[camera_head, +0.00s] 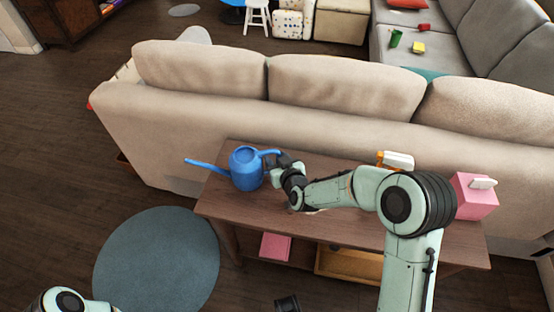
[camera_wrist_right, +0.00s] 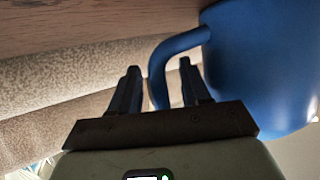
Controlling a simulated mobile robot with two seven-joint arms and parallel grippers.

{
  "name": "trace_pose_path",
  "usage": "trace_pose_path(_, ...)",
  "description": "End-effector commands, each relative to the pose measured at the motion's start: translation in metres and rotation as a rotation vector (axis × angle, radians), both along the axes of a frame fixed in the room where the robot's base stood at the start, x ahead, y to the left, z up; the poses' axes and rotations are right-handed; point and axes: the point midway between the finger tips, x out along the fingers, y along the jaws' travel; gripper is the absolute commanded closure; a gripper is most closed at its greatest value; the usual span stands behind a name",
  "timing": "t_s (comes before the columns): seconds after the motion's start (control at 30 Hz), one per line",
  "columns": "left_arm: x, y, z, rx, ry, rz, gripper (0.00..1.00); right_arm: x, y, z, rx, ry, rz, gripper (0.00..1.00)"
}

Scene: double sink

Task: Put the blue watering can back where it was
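The blue watering can (camera_head: 246,168) stands upright near the left end of the wooden console table (camera_head: 350,225) behind the sofa. Its spout points left and its handle is on the right. My right gripper (camera_head: 276,162) reaches the can's handle from the right. In the right wrist view, the open fingers (camera_wrist_right: 160,82) stand on either side of the curved handle, with gaps visible, and the can body (camera_wrist_right: 262,65) is at the right. My left arm shows at the bottom left. A small dark piece at the bottom edge may be my left gripper (camera_head: 287,303); its fingers cannot be made out.
On the table's right part are a pink box (camera_head: 473,197) and a white and orange item (camera_head: 395,160). The beige sofa (camera_head: 340,88) stands close behind the table. A pink item (camera_head: 275,247) and a wooden tray (camera_head: 348,265) lie on the lower shelf. A round rug (camera_head: 155,260) is at the left.

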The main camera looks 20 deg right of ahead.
Motion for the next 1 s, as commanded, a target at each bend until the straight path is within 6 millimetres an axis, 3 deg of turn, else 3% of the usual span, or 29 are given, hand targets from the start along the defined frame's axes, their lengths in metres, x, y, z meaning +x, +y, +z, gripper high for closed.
trace_pose_path(0.23,-0.005,-0.002,0.004,-0.006,0.012,-0.005,0.57,-0.006,0.0,0.006,-0.001,0.0,0.0,0.53)
trace_pose_path(0.7,-0.024,-0.012,0.019,-0.032,0.063,-0.026,0.57,-0.092,-0.001,0.042,-0.001,-0.001,-0.001,0.53)
trace_pose_path(1.0,-0.028,-0.014,0.021,-0.036,0.075,-0.031,0.57,-0.111,-0.001,0.048,0.0,0.0,0.0,0.53)
